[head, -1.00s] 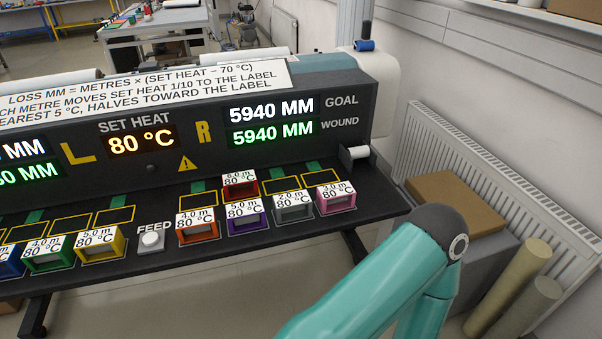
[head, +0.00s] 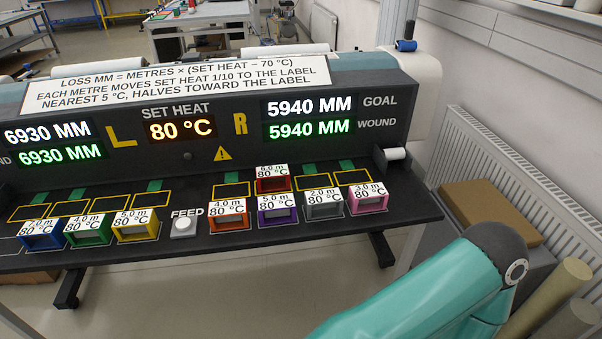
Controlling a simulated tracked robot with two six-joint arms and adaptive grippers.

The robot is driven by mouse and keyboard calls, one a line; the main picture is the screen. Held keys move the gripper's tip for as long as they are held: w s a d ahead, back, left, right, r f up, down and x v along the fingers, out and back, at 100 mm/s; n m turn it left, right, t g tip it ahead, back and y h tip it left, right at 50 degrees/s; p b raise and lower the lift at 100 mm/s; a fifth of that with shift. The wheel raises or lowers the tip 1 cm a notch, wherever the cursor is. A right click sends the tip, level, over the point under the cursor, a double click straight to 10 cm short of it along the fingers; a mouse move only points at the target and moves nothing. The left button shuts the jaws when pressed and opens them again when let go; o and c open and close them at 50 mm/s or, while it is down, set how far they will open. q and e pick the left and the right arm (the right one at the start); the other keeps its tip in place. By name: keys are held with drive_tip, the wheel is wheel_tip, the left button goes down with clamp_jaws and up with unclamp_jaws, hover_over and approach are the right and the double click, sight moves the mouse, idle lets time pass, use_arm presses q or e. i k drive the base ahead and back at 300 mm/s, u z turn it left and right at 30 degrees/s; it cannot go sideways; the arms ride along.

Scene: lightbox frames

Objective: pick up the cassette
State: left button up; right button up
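Several cassettes stand on the dark bench in front of the panel. On the left are a blue one (head: 43,241), a green one (head: 89,238) and a yellow one (head: 136,231). On the right are an orange one (head: 229,224), a purple one (head: 277,216), a grey one (head: 322,212) and a pink one (head: 367,205). A red one (head: 271,185) sits farther back, in a yellow-outlined slot behind the purple one. The labels show metres and 80 °C. The frames do not show which cassette the task means. Neither gripper is in view; only my teal arm shows at lower right.
A FEED button (head: 184,227) sits between the cassette groups. The panel (head: 210,180) reads set heat 80 °C; left 6930 MM, right 5940 MM for goal and wound. A cardboard box (head: 488,212) and radiator stand right.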

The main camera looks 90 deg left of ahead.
sight(273, 178)
drive_tip(key=u, duration=0.05)
drive_tip(key=k, duration=0.45)
drive_tip(key=u, duration=0.8)
drive_tip(key=k, duration=0.5)
drive_tip(key=u, duration=1.1)
drive_tip(key=i, duration=0.4)
drive_tip(key=u, duration=0.05)
drive_tip(key=k, duration=0.3)
drive_tip(key=u, duration=0.1)
